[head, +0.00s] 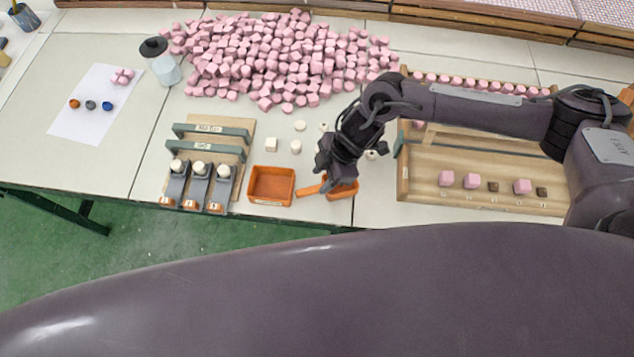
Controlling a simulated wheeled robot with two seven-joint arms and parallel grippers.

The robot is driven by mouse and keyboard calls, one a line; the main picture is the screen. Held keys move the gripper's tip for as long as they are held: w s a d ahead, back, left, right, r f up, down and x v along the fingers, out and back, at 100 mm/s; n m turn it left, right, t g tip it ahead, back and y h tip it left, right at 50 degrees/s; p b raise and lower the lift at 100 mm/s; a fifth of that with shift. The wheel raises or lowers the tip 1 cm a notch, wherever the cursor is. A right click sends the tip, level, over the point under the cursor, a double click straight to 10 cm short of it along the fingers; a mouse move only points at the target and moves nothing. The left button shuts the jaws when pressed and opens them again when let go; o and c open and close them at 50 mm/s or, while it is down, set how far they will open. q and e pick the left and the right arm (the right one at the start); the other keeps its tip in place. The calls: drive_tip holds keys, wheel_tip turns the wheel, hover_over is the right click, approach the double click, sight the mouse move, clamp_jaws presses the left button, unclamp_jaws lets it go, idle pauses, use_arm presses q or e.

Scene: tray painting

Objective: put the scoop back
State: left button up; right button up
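The orange scoop (309,190) lies low at the front of the table, right of a small open orange bin (272,200). Its handle points left toward the bin, and an orange part (343,193) shows under my gripper; I cannot tell whether this is the scoop's bowl or a separate holder. My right gripper (333,184) points down right over the scoop. The wrist hides its fingers, so I cannot tell whether it grips the scoop. My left gripper is out of view.
A rack with several grey holders (199,187) stands left of the bin. A big pile of pink pieces (270,60) lies behind, with a lidded jar (160,62) beside it. A wooden tray (440,200) lies right, under my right arm. A few pale pieces (296,146) lie behind the bin.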

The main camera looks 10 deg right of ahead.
drive_tip(key=v, duration=0.7)
drive_tip(key=shift+b, duration=0.3)
